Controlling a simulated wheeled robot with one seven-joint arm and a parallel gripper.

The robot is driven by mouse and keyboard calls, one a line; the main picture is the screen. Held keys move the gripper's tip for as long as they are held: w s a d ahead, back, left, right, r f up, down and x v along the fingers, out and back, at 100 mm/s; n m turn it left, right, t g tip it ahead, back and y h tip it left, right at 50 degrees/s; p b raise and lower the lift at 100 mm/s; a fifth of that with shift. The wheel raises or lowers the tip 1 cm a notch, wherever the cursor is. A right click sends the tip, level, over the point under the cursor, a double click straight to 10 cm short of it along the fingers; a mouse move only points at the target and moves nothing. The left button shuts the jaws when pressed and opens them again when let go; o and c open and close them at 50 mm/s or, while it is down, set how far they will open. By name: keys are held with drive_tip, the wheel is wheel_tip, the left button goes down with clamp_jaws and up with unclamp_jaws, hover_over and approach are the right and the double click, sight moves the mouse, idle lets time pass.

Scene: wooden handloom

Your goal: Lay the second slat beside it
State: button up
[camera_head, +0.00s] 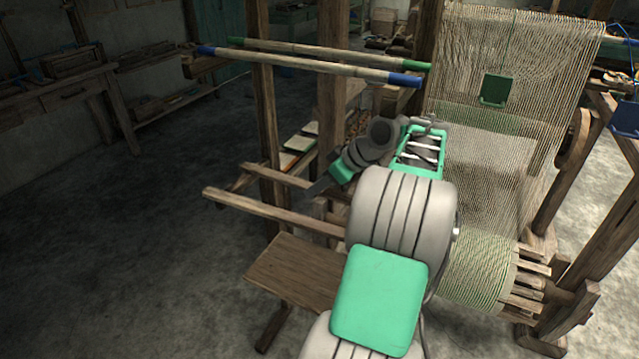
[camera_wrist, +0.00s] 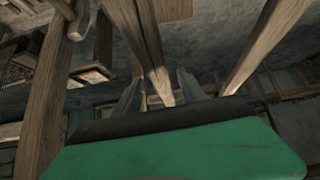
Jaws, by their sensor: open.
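Two long slats lie nearly parallel, a small gap apart, at the top of the head view. The nearer one has blue ends (camera_head: 310,65) and the farther one has green ends (camera_head: 325,52). Both reach from the left support to near the warp threads. My gripper (camera_head: 318,187) is below them, beside the loom posts, pointing down and left. In the wrist view my gripper (camera_wrist: 160,92) has its two grey fingers apart. A wooden post stands beyond the fingers, and I see no slat held between them. Neither slat can be clearly made out in the wrist view.
The loom's warp (camera_head: 520,60) hangs to the right of my arm. A wooden beam (camera_head: 270,212) and a bench board (camera_head: 295,272) are below my gripper. Upright posts (camera_head: 268,130) stand close to it. The floor (camera_head: 120,240) at left is clear.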

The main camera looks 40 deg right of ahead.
drive_tip(key=shift+s+d+r, duration=0.1)
drive_tip(key=shift+s+r, duration=0.05)
drive_tip(key=shift+r, duration=0.25)
drive_tip(key=p+v, duration=0.2)
drive_tip(key=v, duration=0.4)
drive_tip(key=shift+s+d+r, duration=0.1)
drive_tip(key=shift+s+r, duration=0.2)
drive_tip(key=shift+s, duration=0.05)
